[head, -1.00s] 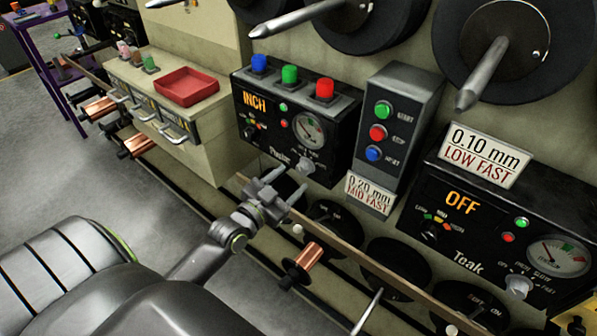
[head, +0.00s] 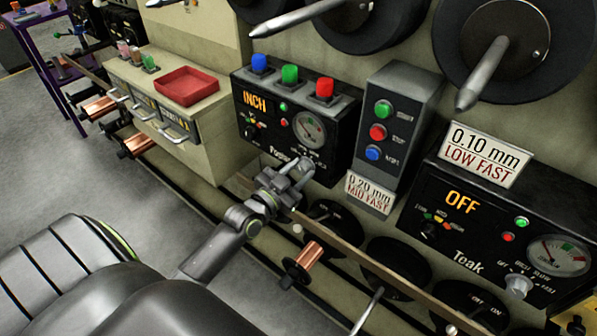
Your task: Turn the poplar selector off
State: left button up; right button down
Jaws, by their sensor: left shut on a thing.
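The poplar panel (head: 338,133) is a black box at centre with an orange INCH display (head: 255,98), a round gauge and a small dark knob at its left. Its name plate is partly covered by my gripper. The pale selector knob (head: 306,163) is at its lower right, largely hidden by my fingers. My left gripper (head: 296,170) reaches up from the lower left and is shut on this knob. The knob's pointer direction cannot be made out. My right gripper is not in view.
Blue, green and red buttons stand on the poplar panel. A grey button box (head: 398,120) stands right of it, and a similar panel showing OFF (head: 462,202) is further right. A rail (head: 345,248) with copper spools runs below. A red tray (head: 187,87) is at left.

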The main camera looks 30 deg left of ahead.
pick_arm(q)
jog(key=shift+n, duration=0.3)
jog(key=shift+c, duration=0.3)
jog(key=n, duration=0.6)
jog(key=shift+p, duration=0.3)
jog(key=shift+n, duration=0.3)
jog(key=o, duration=1)
